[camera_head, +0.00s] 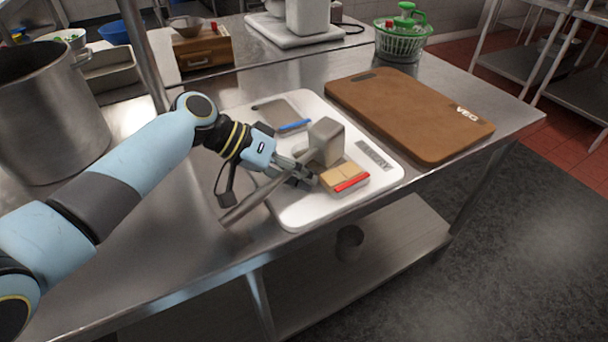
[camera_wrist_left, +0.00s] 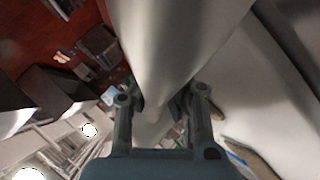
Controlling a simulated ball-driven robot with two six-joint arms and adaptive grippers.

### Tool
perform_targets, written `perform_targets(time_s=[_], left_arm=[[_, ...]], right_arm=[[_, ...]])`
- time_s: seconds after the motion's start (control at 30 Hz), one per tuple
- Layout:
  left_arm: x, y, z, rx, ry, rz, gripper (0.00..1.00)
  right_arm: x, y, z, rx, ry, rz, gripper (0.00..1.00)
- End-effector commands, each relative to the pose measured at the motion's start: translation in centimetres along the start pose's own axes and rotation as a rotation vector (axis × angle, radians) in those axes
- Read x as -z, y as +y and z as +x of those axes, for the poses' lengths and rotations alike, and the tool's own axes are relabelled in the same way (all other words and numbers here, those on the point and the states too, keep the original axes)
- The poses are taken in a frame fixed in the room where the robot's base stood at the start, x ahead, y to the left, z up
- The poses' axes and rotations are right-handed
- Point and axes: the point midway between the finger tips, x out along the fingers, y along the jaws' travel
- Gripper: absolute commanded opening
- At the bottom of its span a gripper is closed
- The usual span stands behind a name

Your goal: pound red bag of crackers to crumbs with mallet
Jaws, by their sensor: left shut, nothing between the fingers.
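A mallet (camera_head: 326,141) with a grey block head and long grey handle lies slanted over the white cutting board in the head view, handle pointing to the front left. A small tan pack with a red edge, apparently the red bag of crackers (camera_head: 345,177), sits on the board just in front of the mallet head. My left gripper (camera_head: 308,177) is at the mallet handle, close to the head and beside the pack. Its fingers are shut with nothing between them. My right gripper is not in view.
The white board (camera_head: 298,214) lies on a steel table. A brown board marked VEG (camera_head: 405,112) lies right of it. A blue item (camera_head: 294,126) lies on the white board's far part. A large pot (camera_head: 50,115) stands left; a green spinner (camera_head: 402,38) stands behind.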

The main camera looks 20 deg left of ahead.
Motion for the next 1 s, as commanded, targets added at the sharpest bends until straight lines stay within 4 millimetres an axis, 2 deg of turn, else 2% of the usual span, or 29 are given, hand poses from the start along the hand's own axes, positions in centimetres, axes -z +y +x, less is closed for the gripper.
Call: perform_targets(time_s=[0.27,0.5,0.6,0.9,1.0], left_arm=[[0.3,0.6,-0.5,0.002,-0.002,-0.002,0.00],[2.4,3.6,-3.2,0.001,-0.001,0.000,0.00],[2.9,4.2,-3.8,0.001,-0.001,0.000,0.00],[2.7,4.0,-3.6,0.000,-0.003,-0.011,0.00],[3.2,5.3,-3.8,-0.007,-0.001,-0.029,0.00]], right_arm=[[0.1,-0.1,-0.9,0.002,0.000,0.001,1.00],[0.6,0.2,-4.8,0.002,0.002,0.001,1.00],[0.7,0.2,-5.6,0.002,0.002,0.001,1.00],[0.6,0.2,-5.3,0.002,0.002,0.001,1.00],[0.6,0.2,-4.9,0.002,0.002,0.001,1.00]])
